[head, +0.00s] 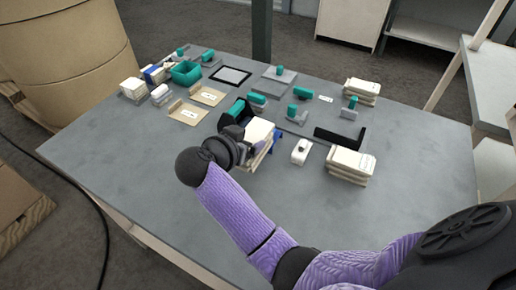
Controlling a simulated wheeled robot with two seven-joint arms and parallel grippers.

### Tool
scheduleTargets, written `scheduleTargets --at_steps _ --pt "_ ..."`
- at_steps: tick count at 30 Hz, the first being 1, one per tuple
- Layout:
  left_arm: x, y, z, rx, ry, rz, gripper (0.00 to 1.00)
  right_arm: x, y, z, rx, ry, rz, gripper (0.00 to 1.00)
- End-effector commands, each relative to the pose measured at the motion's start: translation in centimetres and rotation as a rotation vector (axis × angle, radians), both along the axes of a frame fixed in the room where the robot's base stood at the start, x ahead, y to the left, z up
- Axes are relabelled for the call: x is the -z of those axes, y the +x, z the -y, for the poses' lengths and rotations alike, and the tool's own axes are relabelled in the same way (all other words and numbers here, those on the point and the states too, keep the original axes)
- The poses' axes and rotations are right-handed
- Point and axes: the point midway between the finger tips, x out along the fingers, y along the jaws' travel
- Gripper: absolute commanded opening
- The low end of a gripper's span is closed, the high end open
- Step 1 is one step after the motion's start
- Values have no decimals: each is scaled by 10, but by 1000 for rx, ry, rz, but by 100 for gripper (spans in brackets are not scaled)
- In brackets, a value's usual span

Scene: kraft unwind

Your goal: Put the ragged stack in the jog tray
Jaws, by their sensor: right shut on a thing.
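My right gripper (258,146) reaches in from the lower right on a purple arm and is shut on a pale stack of sheets (259,132) near the table's middle. The stack looks tilted, with its lower layers uneven. Blue parts show at its sides, and the gripper hides part of it. I cannot tell whether it touches the table. A black L-shaped fence (340,138), possibly the jog tray's, stands to the right of the gripper. My left gripper is not in view.
Another layered stack (350,164) lies near the fence, and one (361,90) lies at the back right. A small white device (301,151) stands between gripper and fence. Tan trays (187,112) and a teal bin (186,72) are at left. The table's front is clear.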

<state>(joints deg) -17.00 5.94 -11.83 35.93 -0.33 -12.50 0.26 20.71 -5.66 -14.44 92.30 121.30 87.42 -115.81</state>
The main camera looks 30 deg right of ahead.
Motion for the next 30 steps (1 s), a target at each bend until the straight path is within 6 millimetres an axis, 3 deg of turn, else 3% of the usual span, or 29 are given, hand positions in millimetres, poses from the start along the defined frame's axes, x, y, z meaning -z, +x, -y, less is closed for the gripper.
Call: scheduleTargets --at_steps 3,7,19,20,21,22,30 --pt "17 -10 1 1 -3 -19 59 31 0 0 0 -2 -4 15" --pt "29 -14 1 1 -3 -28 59 55 0 1 -1 -3 -2 15" --pt "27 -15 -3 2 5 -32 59 59 0 1 0 0 1 15" --pt "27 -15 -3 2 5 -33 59 59 0 1 0 0 1 88" --pt "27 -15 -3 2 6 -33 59 59 0 0 0 0 1 97" --pt "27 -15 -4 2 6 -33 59 59 0 1 0 0 1 100" --pt "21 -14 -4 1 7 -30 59 51 -1 -1 0 1 2 100"
